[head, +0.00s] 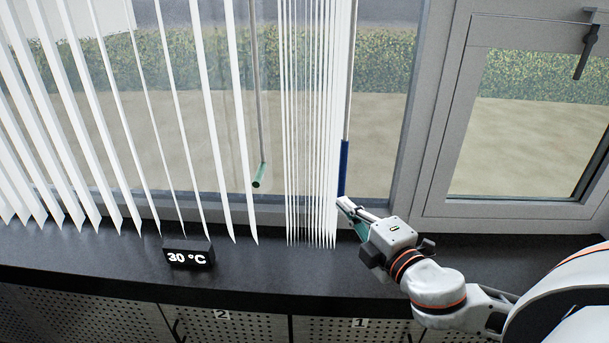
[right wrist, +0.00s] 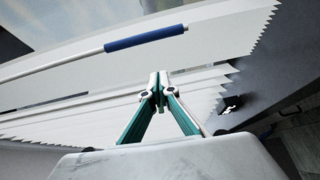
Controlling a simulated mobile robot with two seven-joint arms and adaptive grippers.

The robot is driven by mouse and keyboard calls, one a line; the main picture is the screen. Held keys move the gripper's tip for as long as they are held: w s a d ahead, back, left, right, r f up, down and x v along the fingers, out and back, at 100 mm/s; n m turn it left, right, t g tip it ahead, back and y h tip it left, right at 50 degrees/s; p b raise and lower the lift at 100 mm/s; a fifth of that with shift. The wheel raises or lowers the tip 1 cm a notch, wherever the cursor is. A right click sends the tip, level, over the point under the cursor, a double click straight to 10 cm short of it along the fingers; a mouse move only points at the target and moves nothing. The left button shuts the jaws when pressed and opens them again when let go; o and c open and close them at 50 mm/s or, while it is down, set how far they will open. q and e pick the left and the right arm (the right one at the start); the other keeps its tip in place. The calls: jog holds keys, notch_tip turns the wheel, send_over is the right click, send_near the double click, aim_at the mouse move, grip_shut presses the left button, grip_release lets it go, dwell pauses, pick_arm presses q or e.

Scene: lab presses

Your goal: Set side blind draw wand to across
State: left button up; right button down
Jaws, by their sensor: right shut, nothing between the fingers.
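A wand with a blue handle (head: 344,168) hangs at the right edge of a tightly stacked blind (head: 310,130). A second wand with a green handle (head: 259,176) hangs to its left, between the stack and the spread slats. I cannot tell from labels which is the side blind's wand. My right gripper (head: 345,205) is just below the blue handle, shut and empty. In the right wrist view the blue handle (right wrist: 145,37) lies beyond and above the closed fingertips (right wrist: 158,88), apart from them, with stacked slats behind. My left gripper is not in view.
Spread white slats (head: 110,120) cover the left window. A black "30 °C" display (head: 188,252) stands on the dark sill (head: 110,262). A framed window with a black handle (head: 583,55) is at right. Cabinets numbered 2 and 1 are below. The sill is otherwise mostly clear.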

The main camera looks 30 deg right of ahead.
jog(key=shift+w+a+r, duration=0.15)
jog(key=shift+a+r, duration=0.05)
jog(key=shift+r, duration=0.35)
jog(key=w+d, duration=0.3)
jog(key=w, duration=0.5)
jog(key=shift+w+d+b, duration=0.3)
jog(key=shift+d+b, duration=0.05)
jog(key=shift+d, duration=0.05)
